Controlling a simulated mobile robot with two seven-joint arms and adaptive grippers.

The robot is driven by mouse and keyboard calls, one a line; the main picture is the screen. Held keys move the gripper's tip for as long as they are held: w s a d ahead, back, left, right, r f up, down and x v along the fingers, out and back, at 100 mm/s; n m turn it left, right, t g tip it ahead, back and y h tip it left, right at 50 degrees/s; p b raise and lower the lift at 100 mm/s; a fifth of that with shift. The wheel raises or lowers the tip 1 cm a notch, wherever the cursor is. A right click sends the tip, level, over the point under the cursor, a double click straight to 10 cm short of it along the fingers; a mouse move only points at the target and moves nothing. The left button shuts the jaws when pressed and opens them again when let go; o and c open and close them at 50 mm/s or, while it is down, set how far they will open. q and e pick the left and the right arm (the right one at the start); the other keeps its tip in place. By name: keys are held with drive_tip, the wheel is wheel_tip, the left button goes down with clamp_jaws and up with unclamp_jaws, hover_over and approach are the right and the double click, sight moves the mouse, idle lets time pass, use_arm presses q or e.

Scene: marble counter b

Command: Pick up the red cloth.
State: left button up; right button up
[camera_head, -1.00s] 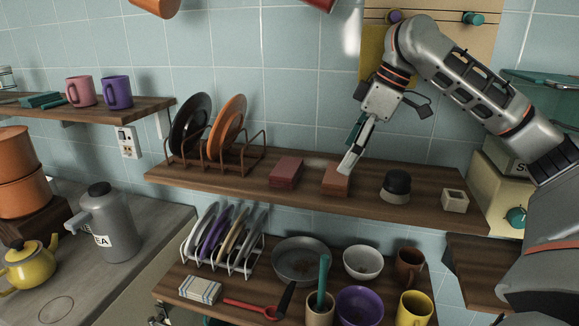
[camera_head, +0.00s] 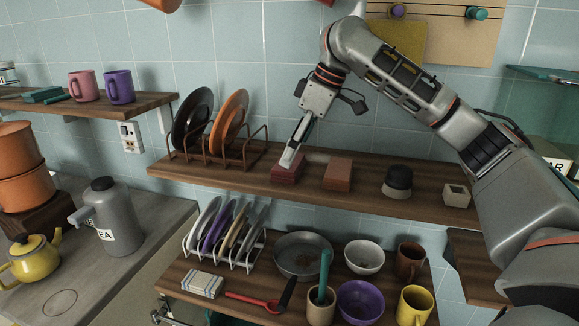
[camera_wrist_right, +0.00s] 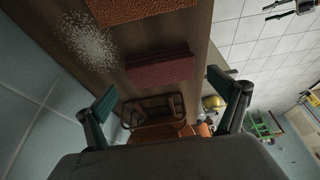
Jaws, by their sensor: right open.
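The red cloth (camera_head: 287,174), a dark red folded slab, lies on the upper wooden shelf between the plate rack and a brown-orange block. In the right wrist view the red cloth (camera_wrist_right: 160,68) lies beyond my fingertips, roughly between their lines. My right gripper (camera_head: 291,158) is over the cloth in the head view and hides part of its back and top. In the right wrist view my right gripper (camera_wrist_right: 162,86) is spread wide with nothing between its fingers. I cannot tell whether a fingertip touches the cloth. My left gripper is not in view.
The brown-orange block (camera_head: 337,175) lies just right of the cloth. A rack (camera_head: 257,150) with a black and an orange plate stands to the left. A dark-topped round object (camera_head: 397,182) and small pale box (camera_head: 456,195) are farther right. A pale speckled patch (camera_wrist_right: 88,40) marks the shelf.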

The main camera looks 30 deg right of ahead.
drive_tip(key=x, duration=0.3)
drive_tip(key=shift+w+f, duration=0.1)
drive_tip(key=shift+f, duration=0.1)
drive_tip(key=c, duration=1.2)
